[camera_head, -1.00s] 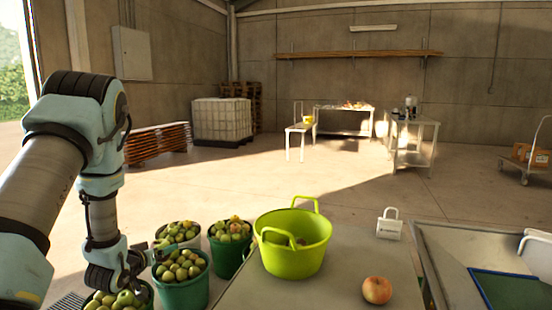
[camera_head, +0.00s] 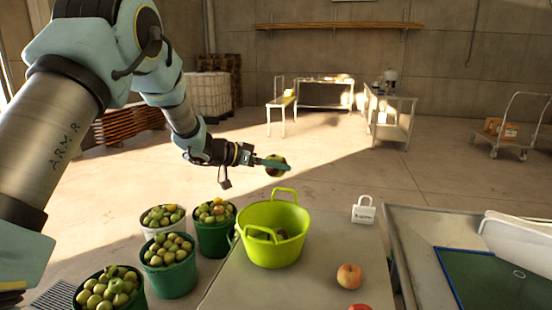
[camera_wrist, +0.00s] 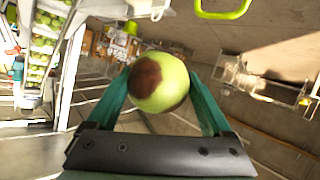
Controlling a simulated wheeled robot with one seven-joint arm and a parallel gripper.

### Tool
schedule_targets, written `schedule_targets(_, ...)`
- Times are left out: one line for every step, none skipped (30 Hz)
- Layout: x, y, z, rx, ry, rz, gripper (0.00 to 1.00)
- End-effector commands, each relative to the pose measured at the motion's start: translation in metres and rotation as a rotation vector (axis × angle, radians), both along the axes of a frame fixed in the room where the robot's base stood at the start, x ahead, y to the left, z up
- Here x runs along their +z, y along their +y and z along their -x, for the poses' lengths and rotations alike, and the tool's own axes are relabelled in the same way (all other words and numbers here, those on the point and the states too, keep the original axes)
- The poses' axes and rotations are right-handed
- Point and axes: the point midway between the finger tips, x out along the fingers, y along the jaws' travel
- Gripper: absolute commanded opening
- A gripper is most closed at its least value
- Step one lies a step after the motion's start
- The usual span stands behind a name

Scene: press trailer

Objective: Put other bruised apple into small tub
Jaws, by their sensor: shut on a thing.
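My gripper (camera_head: 272,163) is shut on a bruised apple (camera_head: 277,166), held in the air above and behind the small tub. In the wrist view the apple (camera_wrist: 158,82) is green with dark brown patches, between the two green fingers. The small tub (camera_head: 272,241) is lime green with two raised handles and stands on the grey table (camera_head: 310,287). Something dark lies inside it, partly hidden by its near handle and wall. A piece of the tub's lime handle (camera_wrist: 222,14) seems to show at the top of the wrist view.
Several buckets of apples, such as a green bucket (camera_head: 172,279), stand left of the table. A red-yellow apple (camera_head: 349,276) and a partly cut-off red apple (camera_head: 359,307) lie on the table. A white padlock-shaped object (camera_head: 363,213) stands at its right. A blue-edged green panel (camera_head: 500,290) lies further right.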

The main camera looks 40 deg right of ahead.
Motion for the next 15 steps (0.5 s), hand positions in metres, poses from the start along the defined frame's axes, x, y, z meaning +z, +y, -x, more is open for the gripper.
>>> schedule_targets(0.003,-0.003,0.003,-0.010,0.000,0.001,0.20)
schedule_targets(0.003,-0.003,0.004,-0.013,0.000,0.001,0.20)
schedule_targets(0.002,-0.004,0.005,-0.015,0.001,0.000,0.20)
schedule_targets(0.000,-0.004,0.005,-0.016,0.000,0.001,0.20)
schedule_targets(-0.002,-0.004,0.005,-0.016,0.001,0.000,0.20)
schedule_targets(-0.005,-0.004,0.005,-0.016,0.001,0.000,0.20)
schedule_targets(-0.007,-0.004,0.005,-0.016,0.001,0.000,0.20)
schedule_targets(-0.010,-0.004,0.005,-0.015,0.001,0.000,0.20)
schedule_targets(-0.014,-0.004,0.005,-0.015,0.001,0.001,0.20)
schedule_targets(-0.018,-0.004,0.005,-0.015,0.001,0.001,0.20)
schedule_targets(-0.021,-0.004,0.005,-0.015,0.001,0.001,0.20)
schedule_targets(-0.026,-0.003,0.005,-0.015,0.001,0.001,0.20)
schedule_targets(-0.030,-0.003,0.005,-0.015,0.001,0.001,0.20)
schedule_targets(-0.034,-0.003,0.005,-0.015,0.001,0.001,0.20)
schedule_targets(-0.039,-0.003,0.005,-0.015,0.001,0.001,0.20)
